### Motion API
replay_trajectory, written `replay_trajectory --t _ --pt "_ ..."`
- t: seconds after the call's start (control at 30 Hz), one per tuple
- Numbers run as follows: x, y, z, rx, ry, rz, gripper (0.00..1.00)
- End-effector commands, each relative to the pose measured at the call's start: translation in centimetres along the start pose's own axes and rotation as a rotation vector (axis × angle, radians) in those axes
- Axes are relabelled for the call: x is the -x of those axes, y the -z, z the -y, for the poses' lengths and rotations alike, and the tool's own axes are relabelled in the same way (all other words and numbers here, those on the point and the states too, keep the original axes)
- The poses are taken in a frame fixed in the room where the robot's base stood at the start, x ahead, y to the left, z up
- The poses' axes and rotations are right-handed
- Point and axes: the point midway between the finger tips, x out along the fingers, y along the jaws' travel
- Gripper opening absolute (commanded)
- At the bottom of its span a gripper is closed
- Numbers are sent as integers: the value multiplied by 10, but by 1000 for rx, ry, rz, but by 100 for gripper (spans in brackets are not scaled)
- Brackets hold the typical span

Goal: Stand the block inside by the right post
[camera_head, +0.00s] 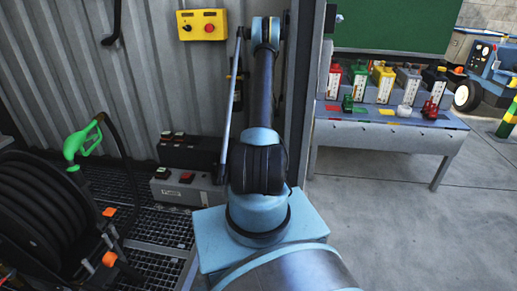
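No separate loose block can be made out with certainty in the head view. A dark box with coloured buttons (187,151) and a lower grey box with a red button (174,187) sit on the container floor, left of my arm. The right post (302,75) is the tall dark grey upright at the container's edge, just right of my raised arm. My arm stands in the middle of the picture and hides part of the floor and wall near this post. My gripper cannot be made out; what it holds, if anything, does not show.
A black hose reel (45,215) with a green nozzle (80,143) stands at left on dark grating. A yellow control box (202,25) hangs on the corrugated wall. Outside at right, a grey table (385,137) carries coloured cans and fittings. The concrete floor (400,230) is clear.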

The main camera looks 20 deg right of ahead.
Motion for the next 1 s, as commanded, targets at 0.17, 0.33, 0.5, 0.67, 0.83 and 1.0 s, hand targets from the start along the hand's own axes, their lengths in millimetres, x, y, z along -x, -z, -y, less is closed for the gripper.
replay_trajectory --t 0.17,0.33,0.5,0.67,0.83,1.0 --pt "0 1 -1 1 0 0 0" --pt "-3 0 -1 1 0 0 0" --pt "-5 -1 -1 2 0 0 0" --pt "-8 -2 -1 2 0 0 0" --pt "-10 -3 -1 2 1 0 34" --pt "-10 -3 -1 2 1 0 60"
